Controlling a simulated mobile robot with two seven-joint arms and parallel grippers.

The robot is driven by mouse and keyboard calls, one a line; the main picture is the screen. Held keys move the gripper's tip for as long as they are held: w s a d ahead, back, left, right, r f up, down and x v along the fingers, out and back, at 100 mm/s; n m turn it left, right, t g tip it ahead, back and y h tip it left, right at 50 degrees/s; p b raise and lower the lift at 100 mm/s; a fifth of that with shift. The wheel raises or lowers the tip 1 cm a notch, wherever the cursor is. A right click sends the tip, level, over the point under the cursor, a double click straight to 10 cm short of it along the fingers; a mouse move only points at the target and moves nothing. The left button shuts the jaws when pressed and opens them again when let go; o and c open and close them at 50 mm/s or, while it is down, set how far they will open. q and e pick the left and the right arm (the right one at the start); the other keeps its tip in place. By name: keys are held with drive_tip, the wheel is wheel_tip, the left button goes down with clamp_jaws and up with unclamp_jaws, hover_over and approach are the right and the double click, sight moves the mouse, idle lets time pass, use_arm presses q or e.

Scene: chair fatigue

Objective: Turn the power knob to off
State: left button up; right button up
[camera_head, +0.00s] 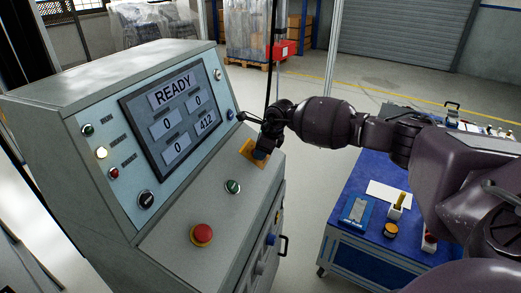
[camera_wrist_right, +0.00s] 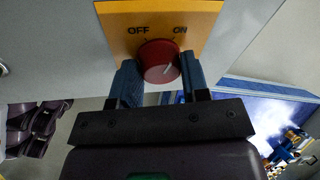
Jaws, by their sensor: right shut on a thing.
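The power knob (camera_wrist_right: 158,60) is red and round, on a yellow plate (camera_wrist_right: 185,18) marked OFF at left and ON at right. Its white mark slants up to the right, toward ON. In the right wrist view my right gripper (camera_wrist_right: 159,74) has one blue finger on each side of the knob and is shut on it. In the head view the right gripper (camera_head: 263,150) reaches the yellow plate (camera_head: 248,152) at the right side of the console and hides the knob. My left gripper is not in view.
A blue workbench (camera_head: 350,255) with small items stands at right, below my right arm.

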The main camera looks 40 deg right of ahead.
drive_tip(key=n+b, duration=0.1)
drive_tip(key=n, duration=0.3)
drive_tip(key=shift+f+t, duration=0.2)
drive_tip(key=shift+t, duration=0.2)
drive_tip(key=n+b, duration=0.1)
drive_tip(key=n, duration=0.3)
drive_tip(key=shift+t, duration=0.4)
drive_tip(key=shift+d+n, duration=0.1)
drive_tip(key=shift+n, duration=0.4)
drive_tip(key=shift+r+n+b, duration=0.1)
drive_tip(key=shift+n+b, duration=0.2)
drive_tip(key=shift+b, duration=0.05)
drive_tip(key=shift+r, duration=0.1)
drive_tip(key=o, duration=0.8)
drive_tip(key=shift+c, duration=0.2)
drive_tip(key=shift+o, duration=0.8)
drive_tip(key=shift+s, duration=0.1)
